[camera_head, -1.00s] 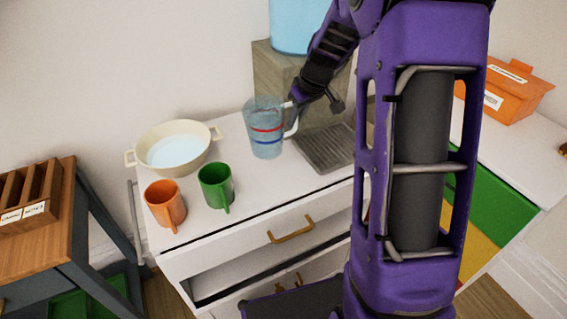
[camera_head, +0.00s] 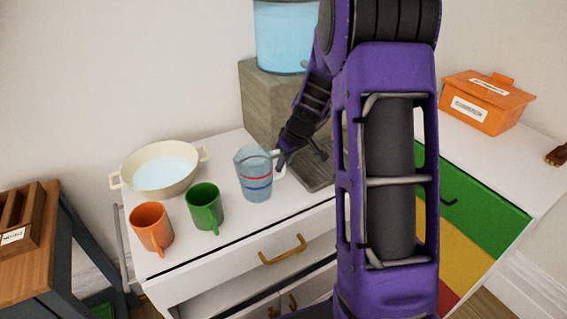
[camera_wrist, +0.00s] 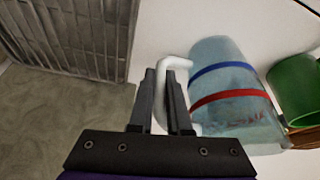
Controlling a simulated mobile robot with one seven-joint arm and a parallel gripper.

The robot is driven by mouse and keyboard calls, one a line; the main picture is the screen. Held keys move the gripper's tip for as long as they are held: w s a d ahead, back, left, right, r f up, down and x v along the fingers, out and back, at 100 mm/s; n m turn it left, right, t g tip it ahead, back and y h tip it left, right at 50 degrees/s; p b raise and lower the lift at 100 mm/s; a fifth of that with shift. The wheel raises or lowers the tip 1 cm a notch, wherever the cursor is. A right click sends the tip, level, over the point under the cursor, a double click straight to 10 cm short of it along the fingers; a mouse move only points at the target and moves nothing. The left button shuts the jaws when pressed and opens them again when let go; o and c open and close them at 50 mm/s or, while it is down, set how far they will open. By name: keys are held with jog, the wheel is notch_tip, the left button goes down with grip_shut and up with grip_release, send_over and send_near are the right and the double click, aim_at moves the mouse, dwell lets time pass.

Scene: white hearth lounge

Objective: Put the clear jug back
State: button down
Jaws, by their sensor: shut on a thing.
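The clear jug (camera_head: 255,177) has a red band, a blue band and a pale handle. It is upright at the white counter, between the green mug and the drip tray; I cannot tell if its base touches the top. It also shows in the wrist view (camera_wrist: 228,95), with its white handle (camera_wrist: 178,64) between my fingers. My gripper (camera_head: 282,160) is shut on that handle, to the right of the jug. The fingers also show in the wrist view (camera_wrist: 164,100). The jug looks partly filled with bluish liquid.
A green mug (camera_head: 205,208) and an orange mug (camera_head: 151,228) stand left of the jug. A cream basin (camera_head: 160,172) with water is behind them. A blue water tank (camera_head: 285,40) sits on a wooden stand (camera_head: 268,105) above a grey drip tray (camera_head: 315,172). An orange box (camera_head: 487,103) is at right.

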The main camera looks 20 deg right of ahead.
jog(key=c, duration=0.9)
grip_release()
jog(key=shift+o, duration=0.2)
jog(key=shift+r+p, duration=0.35)
jog(key=p+v, duration=0.1)
jog(key=v, duration=1)
jog(key=shift+s+r, duration=0.2)
jog(key=shift+r, duration=0.05)
jog(key=shift+d, duration=0.1)
